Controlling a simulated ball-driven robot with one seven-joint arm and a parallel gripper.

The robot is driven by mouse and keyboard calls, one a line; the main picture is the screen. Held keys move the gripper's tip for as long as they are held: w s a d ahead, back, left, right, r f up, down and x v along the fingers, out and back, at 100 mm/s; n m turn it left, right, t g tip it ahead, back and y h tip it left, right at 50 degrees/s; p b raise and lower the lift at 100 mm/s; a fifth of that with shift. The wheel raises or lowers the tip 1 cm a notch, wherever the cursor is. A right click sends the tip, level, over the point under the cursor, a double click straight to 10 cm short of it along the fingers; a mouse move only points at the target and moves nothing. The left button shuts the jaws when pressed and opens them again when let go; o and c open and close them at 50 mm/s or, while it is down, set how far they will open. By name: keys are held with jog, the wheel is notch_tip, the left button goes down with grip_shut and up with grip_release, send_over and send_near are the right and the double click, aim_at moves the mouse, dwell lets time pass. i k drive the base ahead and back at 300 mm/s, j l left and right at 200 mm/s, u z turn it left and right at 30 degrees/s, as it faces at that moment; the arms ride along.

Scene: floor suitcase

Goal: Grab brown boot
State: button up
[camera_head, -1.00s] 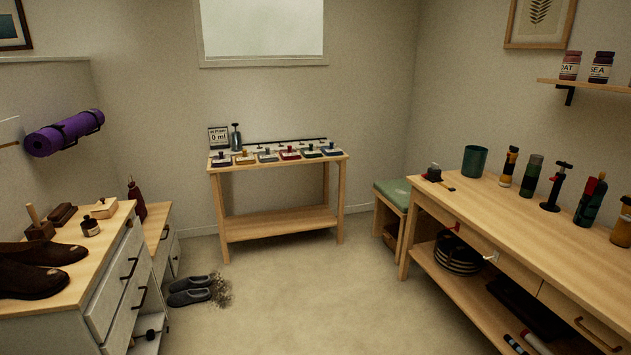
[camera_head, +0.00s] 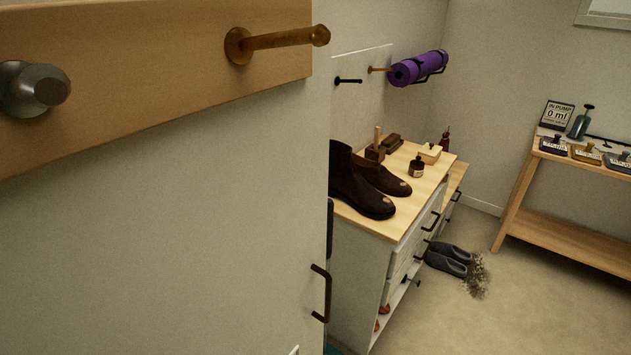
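A pair of dark brown boots stands upright on the wooden top of a white dresser, right of the picture's middle. The nearer brown boot (camera_head: 362,190) shows its shaft and a pale scuff on its toe; its heel side is cut off by the pale wall or panel in front. The farther brown boot (camera_head: 385,178) is partly hidden behind it and also has a pale patch on the toe. The dresser (camera_head: 398,236) has dark handles. My gripper is not in view.
A large pale panel with a wooden peg rail (camera_head: 160,70) fills the left side, close by. Grey slippers (camera_head: 447,259) lie on the floor. Open floor lies at the lower right.

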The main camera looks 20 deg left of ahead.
aim_at(345, 183)
jog(key=i+l+u, duration=0.35)
jog(key=l+u, duration=0.15)
jog(key=l, duration=0.2)
jog(key=i+l+u, duration=0.1)
jog(key=l+u, duration=0.2)
jog(key=l, duration=0.1)
